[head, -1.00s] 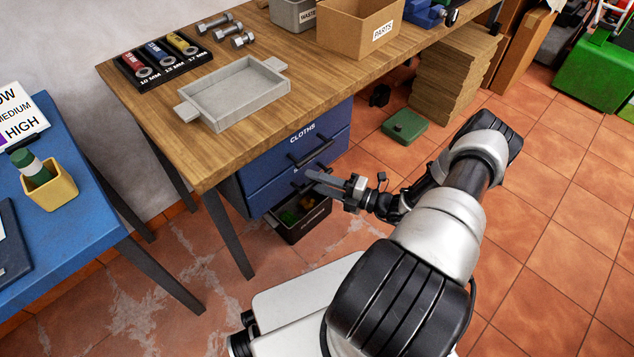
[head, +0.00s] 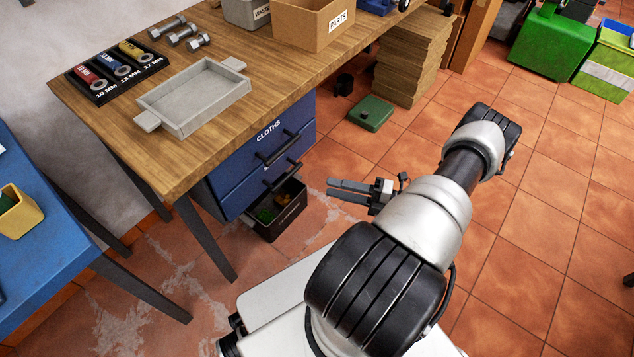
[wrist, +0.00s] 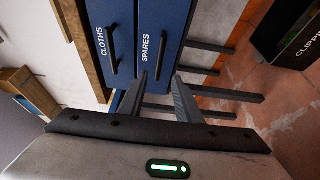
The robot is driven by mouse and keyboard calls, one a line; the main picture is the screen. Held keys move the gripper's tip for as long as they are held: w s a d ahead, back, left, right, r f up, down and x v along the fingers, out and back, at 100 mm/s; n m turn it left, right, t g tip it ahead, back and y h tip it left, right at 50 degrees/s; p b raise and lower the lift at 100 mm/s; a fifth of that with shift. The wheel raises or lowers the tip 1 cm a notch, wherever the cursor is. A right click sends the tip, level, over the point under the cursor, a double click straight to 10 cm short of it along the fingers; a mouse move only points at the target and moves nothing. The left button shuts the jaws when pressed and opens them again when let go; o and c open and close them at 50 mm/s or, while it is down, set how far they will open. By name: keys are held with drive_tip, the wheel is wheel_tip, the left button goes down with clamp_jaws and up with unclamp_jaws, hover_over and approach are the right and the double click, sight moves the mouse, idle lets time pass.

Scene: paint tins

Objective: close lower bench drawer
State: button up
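The lower bench drawer (head: 250,190), blue with a dark bar handle (head: 282,176), sits under the drawer marked CLOTHS (head: 262,150). Its front looks about level with the upper one; I cannot tell a small gap. In the wrist view the lower drawer (wrist: 160,22) reads SPARES, beside the CLOTHS front (wrist: 106,60). My gripper (head: 332,190) is to the right of the drawer fronts, apart from them, with its fingers pointing toward them. In the wrist view my gripper's fingers (wrist: 160,88) are apart with nothing between them.
A dark open bin (head: 278,222) marked CLIPPINGS stands on the floor just below the drawers; it also shows in the wrist view (wrist: 285,35). The wooden bench (head: 190,165) carries a grey tray (head: 193,112). A green box (head: 370,113) lies behind.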

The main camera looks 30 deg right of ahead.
drive_tip(key=shift+v, duration=1.2)
